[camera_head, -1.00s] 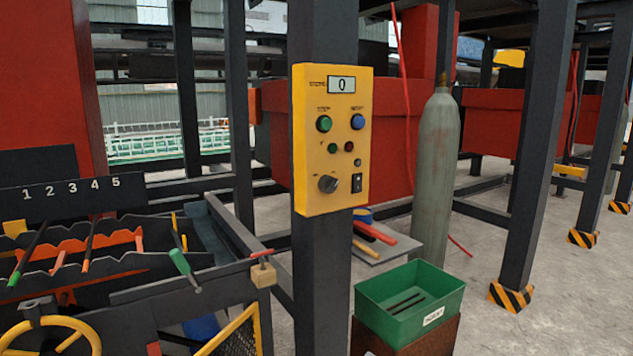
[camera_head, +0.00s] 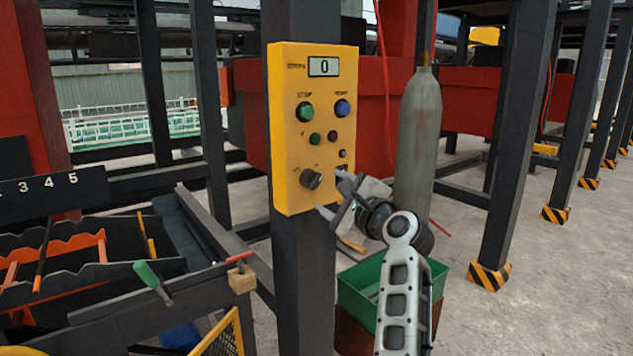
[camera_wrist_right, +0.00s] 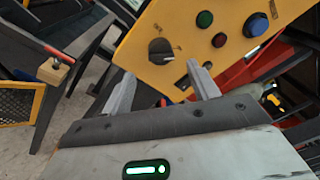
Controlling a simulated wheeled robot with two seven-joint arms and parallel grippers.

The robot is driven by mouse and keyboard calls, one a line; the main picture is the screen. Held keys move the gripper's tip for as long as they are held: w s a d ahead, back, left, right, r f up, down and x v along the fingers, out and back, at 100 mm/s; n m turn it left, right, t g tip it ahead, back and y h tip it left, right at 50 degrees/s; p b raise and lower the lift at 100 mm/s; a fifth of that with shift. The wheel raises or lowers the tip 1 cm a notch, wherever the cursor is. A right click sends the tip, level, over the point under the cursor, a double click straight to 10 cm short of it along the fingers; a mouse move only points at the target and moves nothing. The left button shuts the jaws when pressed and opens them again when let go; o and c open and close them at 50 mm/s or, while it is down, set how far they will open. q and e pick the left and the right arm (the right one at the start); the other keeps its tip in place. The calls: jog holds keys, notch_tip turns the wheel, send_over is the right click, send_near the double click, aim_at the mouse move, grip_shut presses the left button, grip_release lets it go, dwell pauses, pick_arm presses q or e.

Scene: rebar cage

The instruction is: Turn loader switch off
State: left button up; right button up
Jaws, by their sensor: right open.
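A yellow control box (camera_head: 283,135) is mounted on a dark post. It carries a black rotary knob (camera_head: 311,179) low on the left, also seen in the right wrist view (camera_wrist_right: 161,50). In the earlier head frame a black rocker switch sits low on the right; my right gripper now covers most of that spot. My right gripper (camera_head: 332,192) is open and empty at the box's lower right corner. In the wrist view its fingertips (camera_wrist_right: 160,72) lie below the knob. My left gripper is not in view.
The box also has a display (camera_head: 324,67) reading 0, green (camera_head: 306,112) and blue (camera_head: 342,108) buttons, and small lamps. A rack with tools (camera_head: 75,270) is at left.

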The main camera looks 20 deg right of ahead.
aim_at(316, 183)
jog(key=x, duration=0.7)
jog(key=shift+c, duration=0.3)
jog(key=c, duration=0.9)
